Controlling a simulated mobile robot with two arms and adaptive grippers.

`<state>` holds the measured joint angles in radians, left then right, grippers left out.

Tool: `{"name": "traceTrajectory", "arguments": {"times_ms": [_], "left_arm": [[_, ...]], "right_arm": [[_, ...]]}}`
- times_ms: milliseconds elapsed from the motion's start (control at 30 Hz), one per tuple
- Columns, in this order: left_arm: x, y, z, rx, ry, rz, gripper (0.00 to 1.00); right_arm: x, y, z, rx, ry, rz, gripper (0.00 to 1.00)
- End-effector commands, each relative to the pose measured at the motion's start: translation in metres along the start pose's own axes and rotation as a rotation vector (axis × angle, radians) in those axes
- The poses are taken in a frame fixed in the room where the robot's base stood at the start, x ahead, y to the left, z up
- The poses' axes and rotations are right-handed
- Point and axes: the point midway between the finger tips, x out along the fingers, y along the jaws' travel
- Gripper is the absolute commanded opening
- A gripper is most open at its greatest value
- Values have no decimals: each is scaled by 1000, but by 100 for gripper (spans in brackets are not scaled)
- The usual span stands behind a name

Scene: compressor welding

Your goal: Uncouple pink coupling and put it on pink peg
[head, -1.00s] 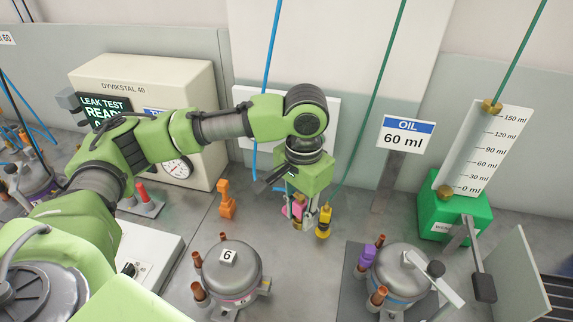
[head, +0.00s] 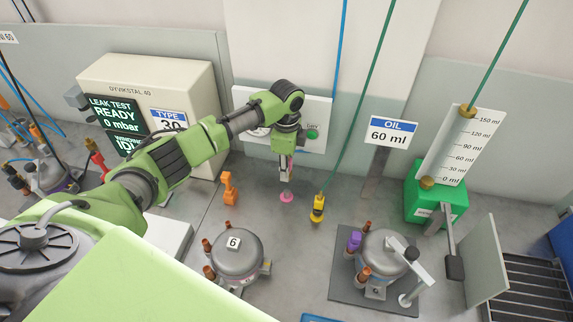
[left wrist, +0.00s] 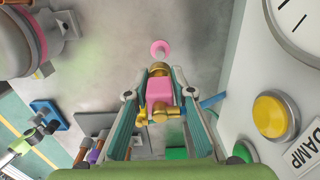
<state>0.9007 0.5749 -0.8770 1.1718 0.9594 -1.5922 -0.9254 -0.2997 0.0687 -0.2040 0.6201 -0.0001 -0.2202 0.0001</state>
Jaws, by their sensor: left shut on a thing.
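My left gripper (head: 287,172) points down near the white wall panel, its fingers shut on the pink coupling. In the left wrist view the pink coupling (left wrist: 160,92), with brass fittings at its ends, sits between the fingertips. The pink peg (head: 287,197) shows as a pink round piece on the bench just below the gripper. In the left wrist view the pink peg (left wrist: 160,47) lies just beyond the coupling's brass end. Whether they touch is unclear. My right gripper is not in view.
A yellow coupling (head: 318,207) on a green hose stands right of the peg, and an orange one (head: 229,188) left. Compressor 6 (head: 236,258) and another compressor (head: 384,258) stand in front. The wall panel (left wrist: 272,100) with gauge and yellow button is close to the gripper.

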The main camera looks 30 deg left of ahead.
Motion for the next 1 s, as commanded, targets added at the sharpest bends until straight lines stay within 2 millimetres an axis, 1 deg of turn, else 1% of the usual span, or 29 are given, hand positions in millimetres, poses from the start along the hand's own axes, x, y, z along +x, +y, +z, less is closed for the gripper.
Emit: {"name": "traceTrajectory", "arguments": {"times_ms": [267,467,500,800,900,1000], "left_arm": [[-1,0,0,0,0,-1,0],[-3,0,1,-1,-2,-1,0],[6,0,1,-1,-2,-1,0],[42,0,0,0,-1,0,0],[52,0,1,-1,-2,0,0],[59,0,1,-2,-2,-1,0]], "right_arm": [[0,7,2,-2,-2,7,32],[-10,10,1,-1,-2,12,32],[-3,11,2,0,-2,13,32],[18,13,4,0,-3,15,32],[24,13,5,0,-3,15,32],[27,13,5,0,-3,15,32]]}}
